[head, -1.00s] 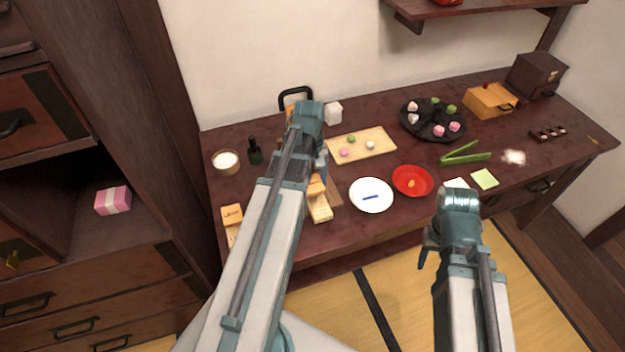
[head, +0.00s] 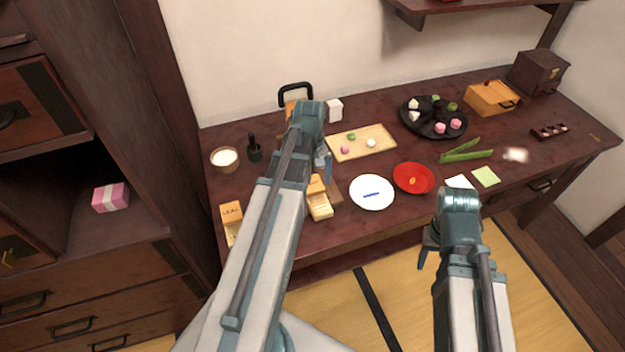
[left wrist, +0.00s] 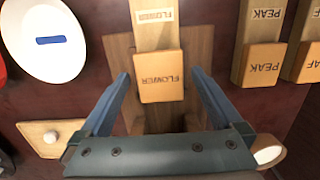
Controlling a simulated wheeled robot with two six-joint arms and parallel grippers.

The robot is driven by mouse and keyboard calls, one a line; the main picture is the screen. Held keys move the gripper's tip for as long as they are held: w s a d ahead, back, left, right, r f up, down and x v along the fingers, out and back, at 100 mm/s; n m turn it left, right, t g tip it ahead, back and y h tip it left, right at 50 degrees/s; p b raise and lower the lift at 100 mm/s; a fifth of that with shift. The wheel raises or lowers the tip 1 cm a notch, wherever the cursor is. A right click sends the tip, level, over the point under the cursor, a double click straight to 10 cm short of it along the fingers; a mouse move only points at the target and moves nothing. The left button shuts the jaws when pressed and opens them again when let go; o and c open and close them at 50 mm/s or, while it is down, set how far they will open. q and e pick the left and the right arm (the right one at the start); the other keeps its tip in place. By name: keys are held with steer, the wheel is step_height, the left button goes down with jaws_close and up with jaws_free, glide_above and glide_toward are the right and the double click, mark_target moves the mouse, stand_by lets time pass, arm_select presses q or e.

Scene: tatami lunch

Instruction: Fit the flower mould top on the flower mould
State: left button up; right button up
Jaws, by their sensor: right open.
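The flower mould top (left wrist: 160,78), an orange-tan block marked FLOWER, lies between the fingers of my left gripper (left wrist: 160,74) in the left wrist view. The fingers are open, with a gap on both sides of the block. The flower mould (left wrist: 154,32), a paler wooden bar with a FLOWER label, adjoins the top's far edge there; whether they overlap is unclear. In the head view the top (head: 317,185) and mould (head: 321,209) show beside my left arm, which partly hides my left gripper (head: 325,165). My right gripper (head: 430,251) is open and empty in front of the table.
A brown board (left wrist: 119,48) lies under the flower pieces. The PEAK block (left wrist: 263,65) and another mould set stand beside them. A white plate (head: 372,192), red dish (head: 413,179) and sweets board (head: 361,143) are to the right in the head view.

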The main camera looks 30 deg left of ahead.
arm_select(q)
step_height(320, 180, up, 14)
steer(key=w+a+p, duration=0.1)
steer(key=p, duration=1.2)
steer(key=shift+p, duration=0.4)
steer(key=shift+f, duration=0.15)
steer(key=s+d+m, duration=0.3)
steer(key=d+m, duration=0.1)
steer(key=d, duration=0.4)
steer(key=s+d+m+y, duration=0.1)
steer(key=s+d+m, duration=0.2)
steer(key=d, duration=0.6)
steer(key=s+d+m+y, duration=0.1)
steer(key=s+d+m, duration=0.2)
steer(key=d+m, duration=0.3)
steer(key=d, duration=0.3)
steer(key=shift+d+m+t, duration=0.15)
steer(key=shift+m+t, duration=0.15)
steer(key=shift+m, duration=0.1)
